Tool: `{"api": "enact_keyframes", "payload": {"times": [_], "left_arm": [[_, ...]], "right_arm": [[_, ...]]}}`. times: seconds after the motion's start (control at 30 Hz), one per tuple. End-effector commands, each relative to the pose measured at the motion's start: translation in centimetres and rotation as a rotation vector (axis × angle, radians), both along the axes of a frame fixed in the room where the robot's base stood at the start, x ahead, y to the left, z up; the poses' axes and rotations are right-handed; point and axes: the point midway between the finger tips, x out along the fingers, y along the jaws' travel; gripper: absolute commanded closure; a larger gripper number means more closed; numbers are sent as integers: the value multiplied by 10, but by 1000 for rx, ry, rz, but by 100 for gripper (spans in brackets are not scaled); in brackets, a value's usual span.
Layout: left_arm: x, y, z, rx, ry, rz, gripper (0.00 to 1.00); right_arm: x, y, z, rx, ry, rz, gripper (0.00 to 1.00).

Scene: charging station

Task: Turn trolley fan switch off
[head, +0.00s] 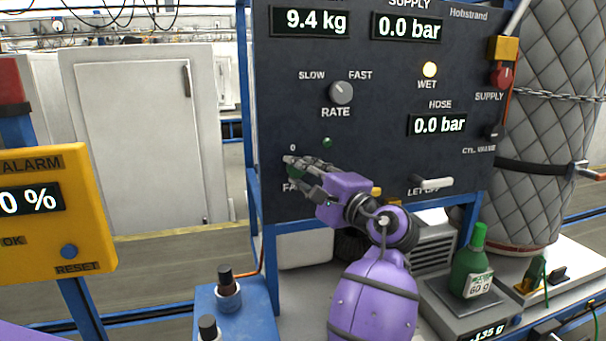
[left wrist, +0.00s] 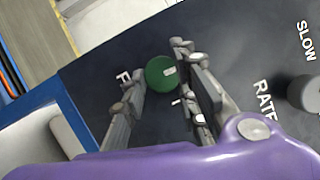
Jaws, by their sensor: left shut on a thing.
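The trolley fan switch is a round green knob (left wrist: 158,76) with a small pale mark, low on the left of the dark panel (head: 390,110). In the head view its label reads "FA", the rest hidden, with a "0" above it. My left gripper (head: 292,168) reaches the panel there and covers most of the knob. In the left wrist view my left gripper (left wrist: 158,92) has one finger on each side of the knob and is shut on it. My right gripper is not in view.
A small green lamp (head: 327,142) sits just above and right of the knob, with the grey RATE knob (head: 341,92) higher. A LET OFF lever (head: 432,185) is to the right. A yellow alarm box (head: 62,215) stands at left; a green bottle (head: 473,265) stands below right.

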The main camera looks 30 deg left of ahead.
Motion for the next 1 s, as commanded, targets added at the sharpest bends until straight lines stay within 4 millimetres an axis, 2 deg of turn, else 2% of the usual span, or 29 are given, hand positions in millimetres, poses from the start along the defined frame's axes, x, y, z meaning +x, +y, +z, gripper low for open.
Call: {"api": "enact_keyframes", "payload": {"times": [0.03, 0.07, 0.17, 0.67, 0.83, 1.0], "left_arm": [[-2, 3, -10, -12, 14, 11, 99], [-2, 3, -10, -12, 14, 11, 71], [-2, 3, -10, -12, 13, 11, 59], [-1, -1, -4, -6, 6, 4, 59], [-8, -21, -7, -7, 6, 2, 59], [-19, -56, -10, -8, 8, 2, 59]], "right_arm": [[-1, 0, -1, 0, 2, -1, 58], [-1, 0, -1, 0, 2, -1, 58], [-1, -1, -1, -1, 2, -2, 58], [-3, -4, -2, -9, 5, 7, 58], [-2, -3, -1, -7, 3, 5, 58], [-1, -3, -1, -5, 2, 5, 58]]}}
